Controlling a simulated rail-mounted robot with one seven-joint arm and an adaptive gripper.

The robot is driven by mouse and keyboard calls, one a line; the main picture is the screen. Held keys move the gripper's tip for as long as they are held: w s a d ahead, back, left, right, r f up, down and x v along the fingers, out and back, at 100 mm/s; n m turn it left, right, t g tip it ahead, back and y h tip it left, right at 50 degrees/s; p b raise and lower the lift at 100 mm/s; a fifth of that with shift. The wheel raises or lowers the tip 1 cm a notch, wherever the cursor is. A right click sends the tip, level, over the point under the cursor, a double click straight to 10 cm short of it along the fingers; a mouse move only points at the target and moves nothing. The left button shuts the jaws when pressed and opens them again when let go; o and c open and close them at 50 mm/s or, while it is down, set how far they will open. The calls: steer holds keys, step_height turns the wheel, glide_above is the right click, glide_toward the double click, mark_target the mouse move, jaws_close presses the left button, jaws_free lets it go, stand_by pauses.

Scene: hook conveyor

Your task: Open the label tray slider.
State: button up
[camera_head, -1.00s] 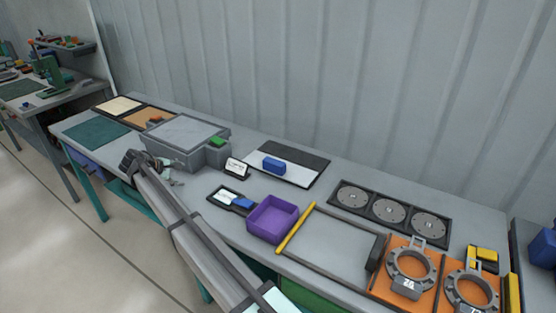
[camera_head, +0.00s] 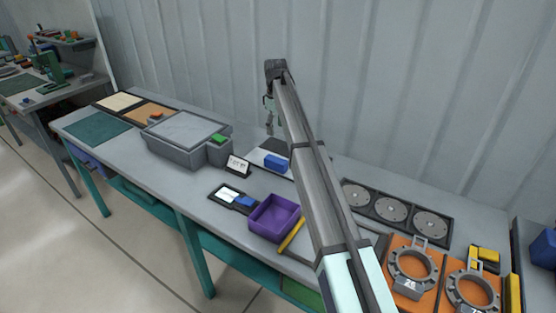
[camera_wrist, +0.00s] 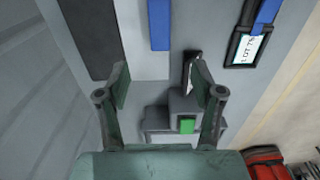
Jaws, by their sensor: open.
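The dark label tray (camera_head: 219,193) lies flat on the bench, left of a purple bin. A white printed label shows in its left part, and a blue slider (camera_head: 244,202) sits over its right part. In the wrist view the tray (camera_wrist: 232,52) is at the upper right, its label uncovered and the blue slider (camera_wrist: 265,14) cut off by the top edge. My gripper (camera_head: 269,126) is raised towards the back of the bench, apart from the tray. In the wrist view my gripper (camera_wrist: 163,82) has its fingers spread with nothing between them.
A purple bin (camera_head: 262,230) stands right of the tray. A grey machine with a green button (camera_head: 219,138), a label stand (camera_head: 238,166) and a blue block (camera_head: 276,162) stand behind it. Orange fixtures (camera_head: 398,282) lie at the right. Bench in front of the tray is clear.

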mark_target(276, 159)
step_height(276, 159, down, 16)
steer(key=p, duration=0.4)
steer(key=shift+f+p, duration=0.1)
steer(key=shift+p, duration=0.3)
